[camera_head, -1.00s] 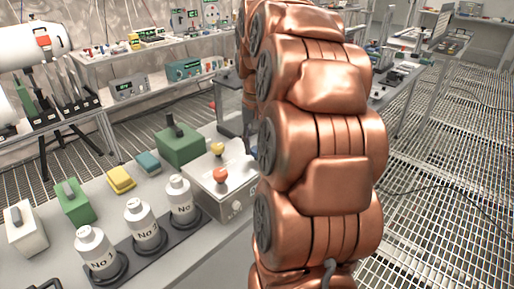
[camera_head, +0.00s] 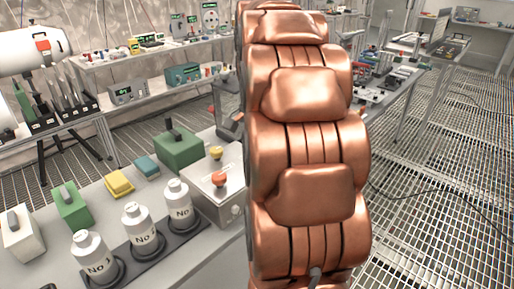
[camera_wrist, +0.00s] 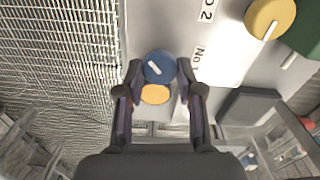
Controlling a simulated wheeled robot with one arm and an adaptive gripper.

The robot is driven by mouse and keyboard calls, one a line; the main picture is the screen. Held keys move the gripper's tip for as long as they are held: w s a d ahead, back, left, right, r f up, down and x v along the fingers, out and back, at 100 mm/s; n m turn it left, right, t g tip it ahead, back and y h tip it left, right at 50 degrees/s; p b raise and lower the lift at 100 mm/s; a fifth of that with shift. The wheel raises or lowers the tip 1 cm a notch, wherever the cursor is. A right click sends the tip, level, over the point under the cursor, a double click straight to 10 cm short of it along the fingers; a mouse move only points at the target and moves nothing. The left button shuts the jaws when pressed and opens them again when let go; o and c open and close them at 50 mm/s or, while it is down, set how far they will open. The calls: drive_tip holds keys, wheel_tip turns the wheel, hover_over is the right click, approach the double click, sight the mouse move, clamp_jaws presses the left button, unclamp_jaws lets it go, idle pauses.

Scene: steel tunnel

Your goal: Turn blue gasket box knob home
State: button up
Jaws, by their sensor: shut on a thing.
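A round blue knob (camera_wrist: 159,63) with a short white pointer line sits between the fingertips of my gripper (camera_wrist: 160,72) in the wrist view. The pointer line is slanted, running from upper left to lower right. The two dark fingers close on the knob from left and right. An orange-yellow disc (camera_wrist: 155,94) shows just below the knob, between the fingers. In the head view my copper arm hides the gripper and the knob.
In the wrist view a yellow knob (camera_wrist: 268,17) with a white line lies upper right, beside labels reading No 1 and No 2. Grating fills the left. In the head view white bottles (camera_head: 140,226), a green box (camera_head: 179,149) and a grey box (camera_head: 217,190) stand left of my arm.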

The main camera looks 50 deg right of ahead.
idle(0.4)
drive_tip(key=o, duration=1.2)
drive_tip(key=shift+c, duration=0.2)
drive_tip(key=shift+r, duration=0.1)
drive_tip(key=shift+r, duration=3.65)
